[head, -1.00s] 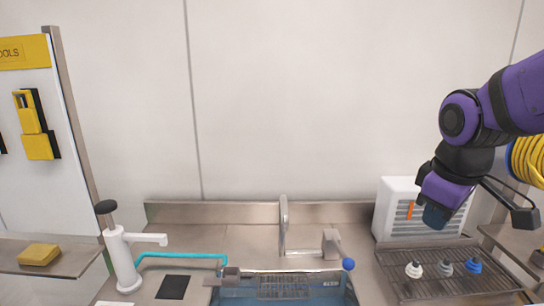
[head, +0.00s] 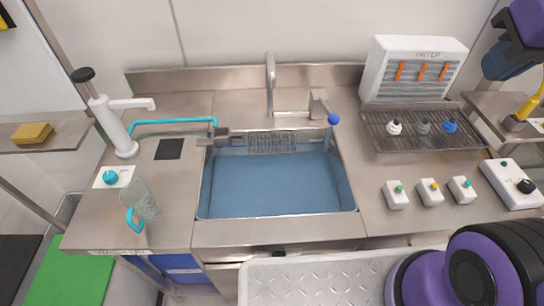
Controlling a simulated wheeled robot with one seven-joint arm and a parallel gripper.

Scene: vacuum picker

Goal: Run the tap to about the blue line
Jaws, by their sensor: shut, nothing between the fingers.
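The silver tap (head: 270,88) stands at the back edge of the sink. Its lever (head: 319,103) with a blue ball knob (head: 333,119) is to the right of the spout. The sink basin (head: 349,190) has a blue-tinted inside; I cannot tell a separate blue line or a water level in it. No stream shows under the spout.
A clear jug (head: 141,203) with a teal handle stands left of the sink, near a white pump (head: 115,124). A drying rack (head: 380,139) with small nozzles is at the right, before a white box (head: 415,62). Small button boxes (head: 396,196) sit on the right counter.

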